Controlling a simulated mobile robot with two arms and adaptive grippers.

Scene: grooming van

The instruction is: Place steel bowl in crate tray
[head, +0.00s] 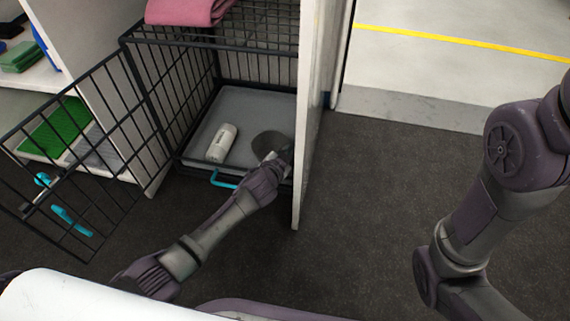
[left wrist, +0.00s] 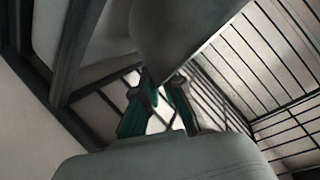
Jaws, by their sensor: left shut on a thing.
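The steel bowl (head: 268,143) shows as a dark grey rounded shape at the right side of the crate tray (head: 250,110). My left gripper (head: 284,157) reaches in through the crate's open front and is shut on the bowl. In the left wrist view the bowl (left wrist: 190,28) is a smooth grey curve at the top, against the fingertips of the gripper (left wrist: 160,90). Whether the bowl touches the tray floor cannot be told. My right arm shows at the right, but its gripper is out of view.
A white cylinder (head: 221,142) lies in the tray, left of the bowl. The wire crate door (head: 90,150) hangs open to the left. A white panel (head: 312,110) stands close to the right of my left gripper. A pink towel (head: 188,10) lies on top of the crate.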

